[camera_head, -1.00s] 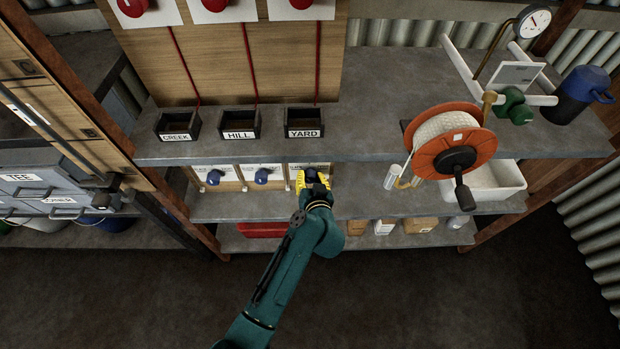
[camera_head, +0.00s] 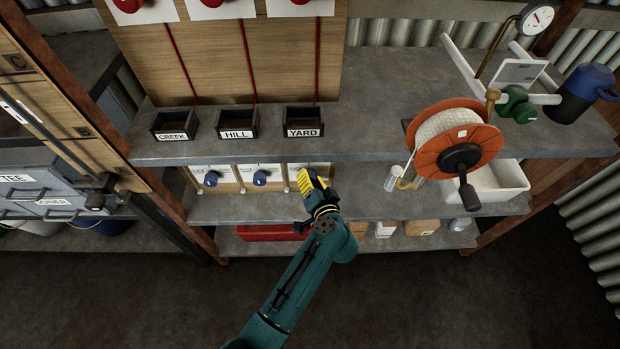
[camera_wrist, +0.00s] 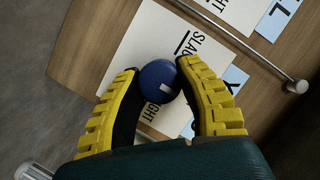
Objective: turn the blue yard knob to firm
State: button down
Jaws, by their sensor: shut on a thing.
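The blue yard knob (camera_wrist: 157,80) is round, with a short white mark on its face, in the middle of the wrist view. It sits on a white card (camera_wrist: 150,50) with printing that reads "SLA" and, elsewhere, "GHT"; the rest is covered. My gripper (camera_wrist: 158,70) has its yellow ridged fingers on either side of the knob, shut on it. In the head view, my gripper (camera_head: 309,182) is at the rightmost knob panel below the YARD box (camera_head: 303,131) and hides most of that knob. I cannot tell which word the mark points to.
Two other blue knobs (camera_head: 211,178) (camera_head: 261,177) are to the left on similar cards. The shelf edge (camera_head: 370,153) overhangs the panels. An orange reel (camera_head: 454,140) and white bin (camera_head: 497,187) are to the right. A metal rod (camera_wrist: 245,48) runs beside the card.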

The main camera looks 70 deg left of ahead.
jog(key=shift+s+f, duration=0.15)
jog(key=shift+f, duration=0.2)
jog(key=c, duration=1)
grip_release()
jog(key=shift+c, duration=0.2)
jog(key=o, duration=0.4)
jog(key=shift+r, duration=0.2)
jog(key=v, duration=1.2)
jog(key=shift+r, duration=0.1)
